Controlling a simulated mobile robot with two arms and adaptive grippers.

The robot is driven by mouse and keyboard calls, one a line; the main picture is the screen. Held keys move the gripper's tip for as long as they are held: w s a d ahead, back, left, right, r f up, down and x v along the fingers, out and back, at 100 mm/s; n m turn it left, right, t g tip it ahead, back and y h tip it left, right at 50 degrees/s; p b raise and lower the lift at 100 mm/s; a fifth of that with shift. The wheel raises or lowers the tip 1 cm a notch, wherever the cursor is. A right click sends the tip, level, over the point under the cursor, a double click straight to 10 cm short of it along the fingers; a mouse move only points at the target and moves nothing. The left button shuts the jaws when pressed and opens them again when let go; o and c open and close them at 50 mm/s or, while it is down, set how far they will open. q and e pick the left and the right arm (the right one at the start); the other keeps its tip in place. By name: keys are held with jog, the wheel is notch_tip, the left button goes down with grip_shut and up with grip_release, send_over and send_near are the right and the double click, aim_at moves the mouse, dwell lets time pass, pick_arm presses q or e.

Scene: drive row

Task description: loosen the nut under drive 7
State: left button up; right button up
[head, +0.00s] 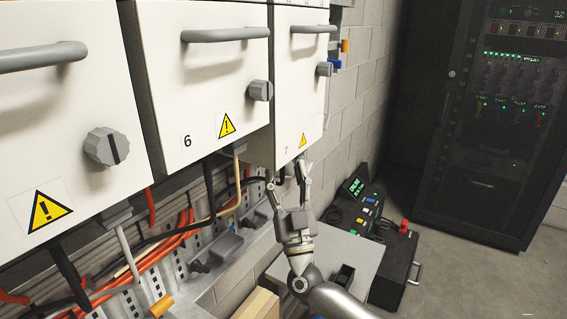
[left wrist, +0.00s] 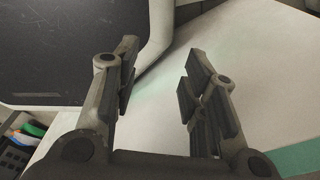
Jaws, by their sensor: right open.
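Drive 7 (head: 300,85) is the white cabinet at the right end of the row, with a handle, a grey rotary knob and a yellow warning sign. My right gripper (head: 287,176) is open just below its lower edge, fingers pointing up, one on each side of a small dark part that I cannot make out clearly. The nut cannot be told apart there, and I cannot tell whether the fingers touch anything. My left gripper (left wrist: 160,68) shows only in the left wrist view, open and empty, above a pale surface.
Drive 6 (head: 200,80) stands left of drive 7. Orange and black cables (head: 165,245) run below the row. A black case with a control panel (head: 370,210) sits right of my right arm. A dark server rack (head: 490,120) stands behind. Grey floor is clear at right.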

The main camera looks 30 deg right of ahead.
pick_arm(q)
jog(key=shift+s+a+r, duration=0.1)
jog(key=shift+a+r, duration=0.1)
jog(key=shift+a, duration=0.4)
pick_arm(e)
jog(key=shift+w+d+r+h, duration=0.2)
jog(key=shift+w+r+h, duration=0.1)
jog(key=shift+w+r, duration=0.5)
jog(key=c, duration=1)
pick_arm(q)
jog(key=shift+d+r+p, duration=0.2)
jog(key=shift+r+p, duration=0.4)
jog(key=shift+p, duration=0.05)
jog(key=shift+d+r+p, duration=0.15)
jog(key=shift+r+p, duration=0.4)
jog(key=shift+p, duration=0.05)
pick_arm(e)
jog(key=m+g+h, duration=0.1)
jog(key=h, duration=0.2)
jog(key=shift+a+m+h, duration=0.1)
jog(key=shift+m+h, duration=0.2)
